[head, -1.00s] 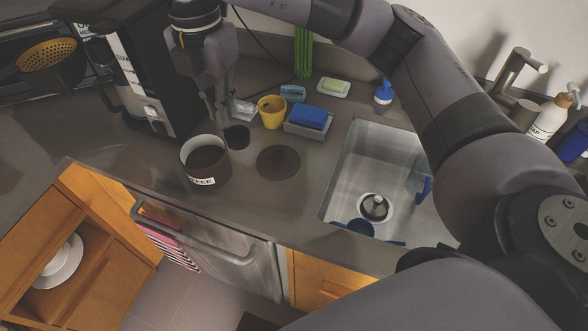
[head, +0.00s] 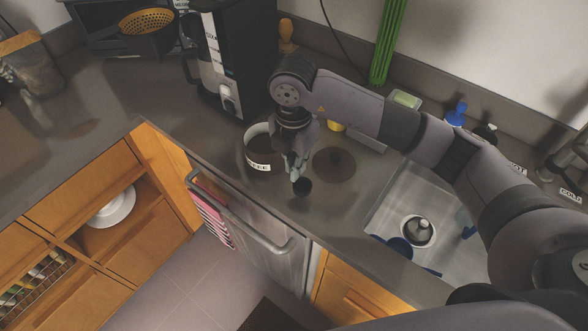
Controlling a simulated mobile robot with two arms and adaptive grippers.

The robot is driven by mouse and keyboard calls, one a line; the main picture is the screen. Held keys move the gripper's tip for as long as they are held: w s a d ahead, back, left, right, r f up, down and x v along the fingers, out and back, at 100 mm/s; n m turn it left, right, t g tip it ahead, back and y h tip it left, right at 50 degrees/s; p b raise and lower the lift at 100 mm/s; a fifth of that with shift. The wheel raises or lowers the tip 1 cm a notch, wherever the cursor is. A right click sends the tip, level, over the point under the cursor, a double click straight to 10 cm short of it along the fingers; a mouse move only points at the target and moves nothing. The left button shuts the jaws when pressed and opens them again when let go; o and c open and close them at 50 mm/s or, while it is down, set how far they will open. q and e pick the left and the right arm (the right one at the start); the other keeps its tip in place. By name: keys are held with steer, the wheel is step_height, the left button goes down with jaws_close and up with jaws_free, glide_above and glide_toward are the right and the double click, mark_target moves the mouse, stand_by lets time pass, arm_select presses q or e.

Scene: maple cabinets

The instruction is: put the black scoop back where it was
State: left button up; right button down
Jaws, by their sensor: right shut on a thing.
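The black scoop (head: 303,187) is a small dark cup near the counter's front edge. My right gripper (head: 295,172) points down and is shut on the scoop. I cannot tell whether the scoop touches the counter or hangs just above it. The white coffee canister (head: 259,167), with part of its "COFFEE" label showing, stands open just left of my gripper. A dark round lid (head: 334,176) lies flat on the counter to the right of the scoop. My gripper hides part of the canister's right side. My left gripper is not in view.
A black coffee maker (head: 238,60) stands behind the canister. The sink (head: 385,210), with blue utensils, is at right. The dishwasher handle (head: 235,228) runs below the counter edge. Counter left of the coffee maker is mostly clear.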

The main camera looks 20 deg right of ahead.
step_height(320, 180, down, 3)
steer(key=shift+r, duration=0.1)
steer(key=shift+f, duration=0.3)
steer(key=c, duration=1.7)
jaws_free()
steer(key=shift+r, duration=0.1)
